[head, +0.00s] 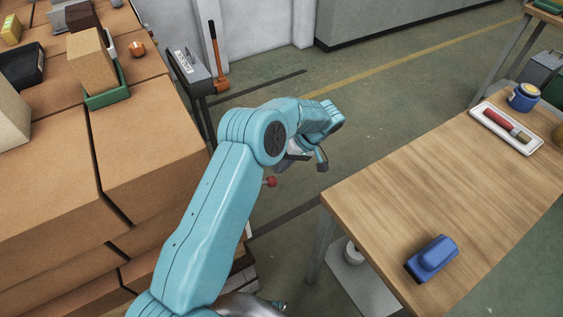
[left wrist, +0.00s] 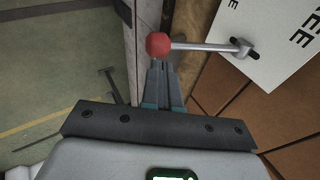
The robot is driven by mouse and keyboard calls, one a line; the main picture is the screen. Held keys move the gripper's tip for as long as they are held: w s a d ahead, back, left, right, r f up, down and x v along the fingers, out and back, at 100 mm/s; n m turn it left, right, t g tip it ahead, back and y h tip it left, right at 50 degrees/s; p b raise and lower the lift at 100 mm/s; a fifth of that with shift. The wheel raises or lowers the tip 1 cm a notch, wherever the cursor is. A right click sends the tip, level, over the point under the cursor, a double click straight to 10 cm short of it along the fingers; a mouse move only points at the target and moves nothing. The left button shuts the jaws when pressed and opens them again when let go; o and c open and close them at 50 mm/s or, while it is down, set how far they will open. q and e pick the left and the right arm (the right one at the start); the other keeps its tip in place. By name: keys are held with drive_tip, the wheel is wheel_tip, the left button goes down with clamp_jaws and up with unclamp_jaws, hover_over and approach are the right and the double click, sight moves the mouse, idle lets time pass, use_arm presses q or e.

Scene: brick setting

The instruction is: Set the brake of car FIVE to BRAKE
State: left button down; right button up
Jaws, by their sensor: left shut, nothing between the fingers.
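A brake lever with a red knob (left wrist: 158,44) and a metal rod (left wrist: 205,47) shows in the left wrist view. Its pivot (left wrist: 240,50) sits at a white plate (left wrist: 270,45) whose lettering is cut off, with "EE" legible. In the head view the red knob (head: 271,182) shows just right of my left forearm, with the rod mostly hidden. My left gripper (head: 321,160) is shut and empty. In the left wrist view its fingertips (left wrist: 161,66) point at the knob, just below it; I cannot tell whether they touch. My right gripper is not in view. No car number is readable.
Stacked bricks (head: 150,165) fill the left side. A wooden table (head: 400,200) at right bears a blue object (head: 432,259) and a white tray (head: 490,112). Green floor lies between.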

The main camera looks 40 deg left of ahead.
use_arm(q)
drive_tip(key=f+b, duration=0.1)
drive_tip(key=f, duration=0.1)
drive_tip(key=f+g+b, duration=0.1)
drive_tip(key=shift+s+a+f+y+b, duration=0.1)
drive_tip(key=shift+s+y+b, duration=0.15)
drive_tip(key=shift+y+b, duration=0.1)
drive_tip(key=shift+f, duration=0.15)
drive_tip(key=v, duration=0.8)
idle(0.3)
drive_tip(key=shift+w+a, duration=0.1)
idle(0.4)
